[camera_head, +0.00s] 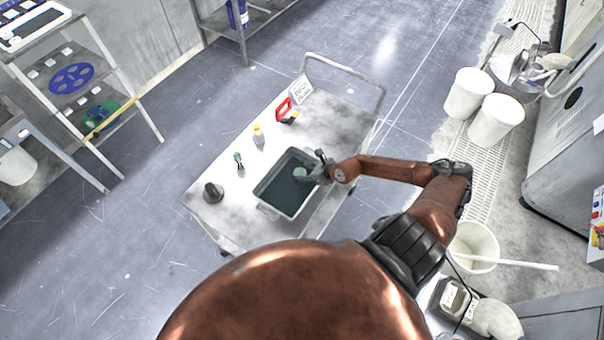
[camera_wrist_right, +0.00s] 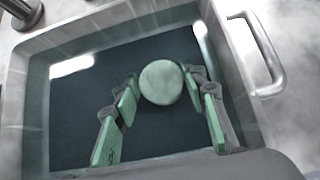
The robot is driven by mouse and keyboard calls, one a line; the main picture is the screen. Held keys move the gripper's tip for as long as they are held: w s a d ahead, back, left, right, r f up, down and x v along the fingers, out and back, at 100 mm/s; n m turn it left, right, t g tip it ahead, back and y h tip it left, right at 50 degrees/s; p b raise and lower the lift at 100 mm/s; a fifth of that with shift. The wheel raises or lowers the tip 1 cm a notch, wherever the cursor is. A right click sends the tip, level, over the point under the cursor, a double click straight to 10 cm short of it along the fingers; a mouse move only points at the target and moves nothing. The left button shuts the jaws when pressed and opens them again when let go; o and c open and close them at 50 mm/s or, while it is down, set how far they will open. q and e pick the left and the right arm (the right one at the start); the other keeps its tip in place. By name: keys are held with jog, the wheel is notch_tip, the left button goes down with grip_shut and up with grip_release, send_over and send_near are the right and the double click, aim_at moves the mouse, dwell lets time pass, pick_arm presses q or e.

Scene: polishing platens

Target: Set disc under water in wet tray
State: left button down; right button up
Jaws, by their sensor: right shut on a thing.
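The wet tray (camera_head: 272,208) is a pale rectangular tub of dark water on the cart. Its pale walls also show in the right wrist view (camera_wrist_right: 75,38). A round pale-green disc (camera_wrist_right: 161,82) is between the green-padded fingertips of my right gripper (camera_wrist_right: 160,84). In the head view the disc (camera_head: 300,172) is small and lies over the tray's dark water. My right gripper (camera_head: 312,174) reaches in from the tray's right side and is shut on the disc. I cannot tell whether the disc is below the water surface. My left gripper is not in view.
The tray has a metal handle (camera_wrist_right: 262,55). White buckets (camera_head: 495,120) stand at right.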

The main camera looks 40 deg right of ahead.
jog(key=shift+r, duration=0.1)
jog(key=o, duration=1.2)
jog(key=shift+s+r, duration=0.1)
jog(key=shift+s, duration=0.05)
jog(key=p+v, duration=0.2)
jog(key=v, duration=0.9)
jog(key=shift+s+r, duration=0.25)
jog(key=shift+s, duration=0.05)
